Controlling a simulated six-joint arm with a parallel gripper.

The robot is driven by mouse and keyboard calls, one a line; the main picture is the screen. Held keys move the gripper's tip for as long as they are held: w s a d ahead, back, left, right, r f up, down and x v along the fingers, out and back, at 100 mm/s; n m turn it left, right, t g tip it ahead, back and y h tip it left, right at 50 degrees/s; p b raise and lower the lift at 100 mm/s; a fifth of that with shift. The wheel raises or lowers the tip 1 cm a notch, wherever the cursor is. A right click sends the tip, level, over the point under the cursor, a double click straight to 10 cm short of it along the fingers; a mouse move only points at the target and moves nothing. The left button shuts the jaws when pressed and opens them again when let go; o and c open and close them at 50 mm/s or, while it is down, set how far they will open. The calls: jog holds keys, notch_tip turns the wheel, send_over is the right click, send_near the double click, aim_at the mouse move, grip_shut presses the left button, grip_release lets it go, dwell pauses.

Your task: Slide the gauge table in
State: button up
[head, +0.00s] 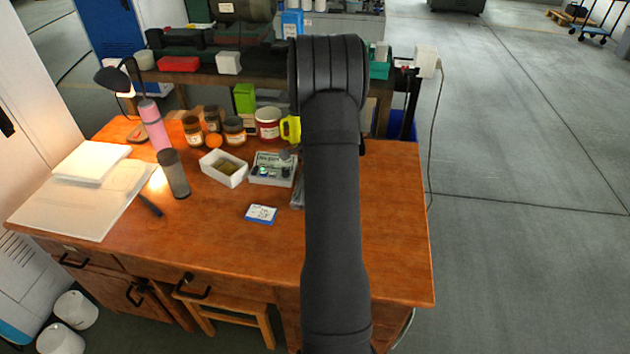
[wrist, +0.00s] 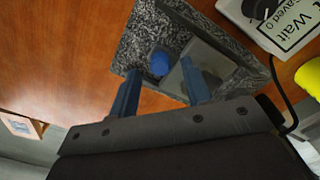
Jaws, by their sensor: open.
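A speckled grey granite piece (wrist: 145,32) with raised edges lies on the wooden desk in the wrist view. A plain grey metal block (wrist: 215,68), which may be the gauge table, sits on it. A round blue knob (wrist: 159,63) is beside the block. My gripper (wrist: 160,68) is open, with its blue fingers on either side of the knob; contact cannot be told. The right finger overlaps the metal block in the picture. In the head view my arm hides the gripper and most of the granite piece; only a grey edge (head: 297,195) shows.
A labelled white box (wrist: 278,22) with a cable stands close to the granite piece. A yellow mug (head: 290,129), an open white box (head: 223,168) and a blue-white card (head: 261,214) are nearby on the desk (head: 395,230). The right side of the desk is clear.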

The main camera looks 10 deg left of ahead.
notch_tip(320, 180, up, 16)
dwell(0.3)
jog(key=shift+f, duration=0.1)
